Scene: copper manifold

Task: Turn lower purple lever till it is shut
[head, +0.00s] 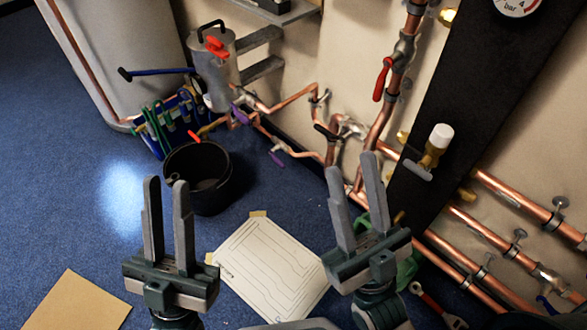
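The lower purple lever (276,158) sits on a thin copper pipe near the floor, right of the black bucket. It points down and to the right in the picture, at an angle to its pipe. An upper purple lever (240,114) is on the pipework further up and left. My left gripper (167,184) is open and empty, in front of the bucket and left of the lower lever. My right gripper (353,164) is open and empty, to the right of the lower lever, in front of the pipes. Neither gripper visibly touches a lever.
A black bucket (198,177) stands on the blue carpet, with a tool rack (165,122) behind it. A drawing sheet (268,262) and a cardboard piece (75,303) lie on the floor. A red lever (382,79) and a black lever (326,132) are on nearby pipes.

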